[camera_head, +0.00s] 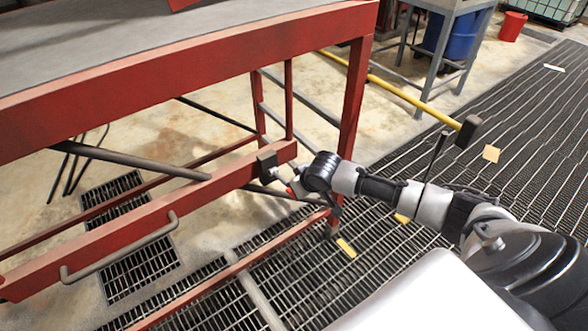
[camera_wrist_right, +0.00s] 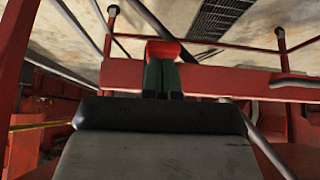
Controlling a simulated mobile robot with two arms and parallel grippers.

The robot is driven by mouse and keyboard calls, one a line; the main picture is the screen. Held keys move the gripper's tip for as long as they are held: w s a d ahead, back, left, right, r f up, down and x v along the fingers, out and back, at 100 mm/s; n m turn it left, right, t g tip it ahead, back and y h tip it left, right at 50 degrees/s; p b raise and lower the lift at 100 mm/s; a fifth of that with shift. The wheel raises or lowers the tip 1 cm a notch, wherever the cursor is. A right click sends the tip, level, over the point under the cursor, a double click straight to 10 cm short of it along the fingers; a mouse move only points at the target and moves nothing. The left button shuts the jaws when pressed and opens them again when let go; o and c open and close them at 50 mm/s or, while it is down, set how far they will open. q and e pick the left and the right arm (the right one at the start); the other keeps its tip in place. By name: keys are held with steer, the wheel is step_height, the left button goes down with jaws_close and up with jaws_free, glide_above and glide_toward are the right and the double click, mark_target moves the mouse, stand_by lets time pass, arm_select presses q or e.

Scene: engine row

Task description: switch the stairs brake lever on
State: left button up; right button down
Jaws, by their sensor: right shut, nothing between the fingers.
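The red metal stairs frame (camera_head: 190,75) fills the left of the head view. My right gripper (camera_head: 296,187) is just right of this block, close to the beam. In the wrist view its dark green fingers (camera_wrist_right: 162,78) are together and empty, with a red piece at their tips; contact with the beam is unclear. My left gripper is not in view.
A yellow bar (camera_head: 400,88) with a dark end block (camera_head: 467,132) sticks out right, above my right forearm. A red leg (camera_head: 352,100) stands beside my gripper. Behind are a grey stand (camera_head: 440,55) and blue barrel (camera_head: 455,38). The grated floor (camera_head: 520,130) at right is mostly clear.

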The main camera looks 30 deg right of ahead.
step_height(320, 180, down, 2)
steer(key=shift+f+t+b, duration=0.25)
steer(key=shift+t+b, duration=0.2)
steer(key=shift+t, duration=0.35)
steer(key=shift+s+f+t, duration=0.1)
steer(key=shift+f+t, duration=0.3)
steer(key=shift+f, duration=0.05)
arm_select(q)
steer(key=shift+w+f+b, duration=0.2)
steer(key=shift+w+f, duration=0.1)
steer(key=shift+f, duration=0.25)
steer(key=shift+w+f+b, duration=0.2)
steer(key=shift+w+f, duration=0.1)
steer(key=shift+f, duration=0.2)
arm_select(e)
steer(key=shift+s+f, duration=0.15)
steer(key=shift+f, duration=0.45)
steer(key=shift+f, duration=0.1)
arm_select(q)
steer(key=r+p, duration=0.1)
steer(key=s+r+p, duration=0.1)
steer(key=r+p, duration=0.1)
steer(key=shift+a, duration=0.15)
arm_select(e)
steer(key=w+r+v, duration=0.1)
steer(key=v, duration=1.2)
steer(key=shift+s+r, duration=0.2)
